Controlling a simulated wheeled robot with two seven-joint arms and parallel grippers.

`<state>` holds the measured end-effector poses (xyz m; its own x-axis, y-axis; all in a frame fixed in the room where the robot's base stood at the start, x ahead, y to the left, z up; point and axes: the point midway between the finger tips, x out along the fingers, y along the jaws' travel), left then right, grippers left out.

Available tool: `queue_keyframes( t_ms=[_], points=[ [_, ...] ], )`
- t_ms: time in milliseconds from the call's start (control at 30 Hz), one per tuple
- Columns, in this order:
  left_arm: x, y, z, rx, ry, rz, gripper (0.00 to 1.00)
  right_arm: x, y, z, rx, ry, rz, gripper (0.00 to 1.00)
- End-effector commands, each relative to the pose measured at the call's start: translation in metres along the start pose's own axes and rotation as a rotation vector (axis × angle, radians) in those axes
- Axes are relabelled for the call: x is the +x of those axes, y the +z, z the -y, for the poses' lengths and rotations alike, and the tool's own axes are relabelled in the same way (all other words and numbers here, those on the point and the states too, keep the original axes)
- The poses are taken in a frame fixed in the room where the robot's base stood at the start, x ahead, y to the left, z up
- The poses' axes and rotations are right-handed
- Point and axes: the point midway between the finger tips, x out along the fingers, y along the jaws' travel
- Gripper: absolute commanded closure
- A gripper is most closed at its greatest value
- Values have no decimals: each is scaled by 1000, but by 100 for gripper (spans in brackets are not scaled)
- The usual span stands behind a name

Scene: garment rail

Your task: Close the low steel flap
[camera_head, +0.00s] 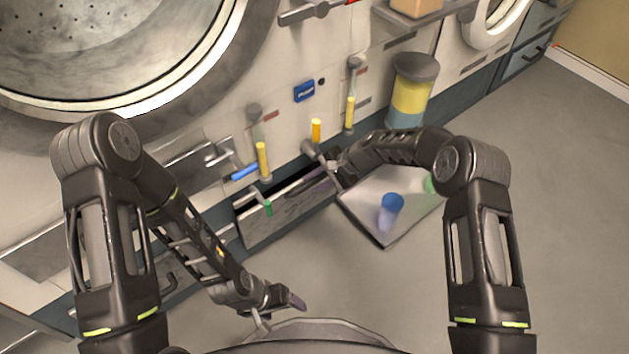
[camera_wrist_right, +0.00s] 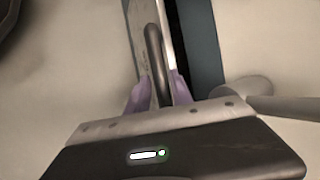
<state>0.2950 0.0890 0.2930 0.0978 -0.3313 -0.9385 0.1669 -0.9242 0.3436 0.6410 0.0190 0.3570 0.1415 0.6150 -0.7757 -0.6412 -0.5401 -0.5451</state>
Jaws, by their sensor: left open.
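The low steel flap (camera_head: 290,217) is hinged near the floor under the machine front. It stands tilted out, with a dark gap (camera_head: 287,190) behind its top edge. My right gripper (camera_head: 318,178) is at the flap's upper right end. In the right wrist view, its purple fingertips (camera_wrist_right: 157,92) lie close on both sides of a dark bar handle (camera_wrist_right: 154,55) on the flap (camera_wrist_right: 142,22), and appear closed on it; the contact is partly hidden. My left gripper (camera_head: 282,308) is open and empty, low over the floor in front of the flap.
A grey tray (camera_head: 363,216) with a blue cup (camera_head: 391,207) is right of the flap. A yellow canister (camera_head: 412,92) stands behind it. Levers, valves and a blue handle (camera_head: 244,173) project from the machine above the flap. The floor (camera_head: 530,190) at right is clear.

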Motion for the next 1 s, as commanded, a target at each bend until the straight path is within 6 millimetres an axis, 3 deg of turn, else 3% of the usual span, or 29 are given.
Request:
queue_keyframes(
  t_ms=[167, 600, 900, 1000],
  points=[
    [-4, 1, -2, 1, 1, 2, 24, -12, 0, 1, 2, -1, -1, 73],
    [-20, 6, -12, 8, 7, 14, 24, -74, 1, 1, 0, 1, 1, 73],
    [-19, 6, -12, 9, 7, 15, 24, -77, 0, 0, -1, 1, 1, 73],
    [-19, 6, -12, 14, 8, 17, 31, -77, 0, -1, -1, 2, 0, 73]
  ],
)
